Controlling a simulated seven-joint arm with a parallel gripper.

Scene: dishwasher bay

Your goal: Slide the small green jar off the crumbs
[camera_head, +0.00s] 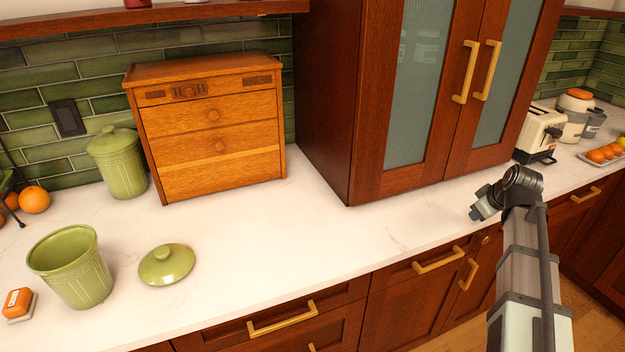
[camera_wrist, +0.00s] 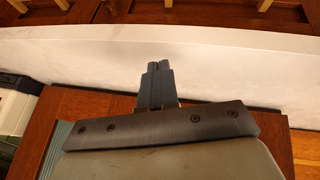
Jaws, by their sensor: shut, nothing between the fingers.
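A green lidded jar (camera_head: 120,165) stands upright at the back left of the counter, left of the wooden drawer box. A second green jar (camera_head: 78,270), open and upright, stands nearer the front edge. A loose green lid (camera_head: 166,265) lies to its right. I cannot tell from size alone which jar is the small one. I cannot make out crumbs. My gripper (camera_head: 477,214) is shut and empty at the right, far from both jars. In the wrist view its closed fingers (camera_wrist: 158,67) show against the pale counter, with no jar in sight.
A wooden drawer box (camera_head: 213,125) stands at the back. A tall glass-doored cabinet (camera_head: 410,100) rests on the counter right of it. The white counter (camera_head: 300,235) between the lid and my gripper is clear. An orange sponge-like block (camera_head: 17,302) and oranges (camera_head: 34,199) are far left; a toaster (camera_head: 540,132) is right.

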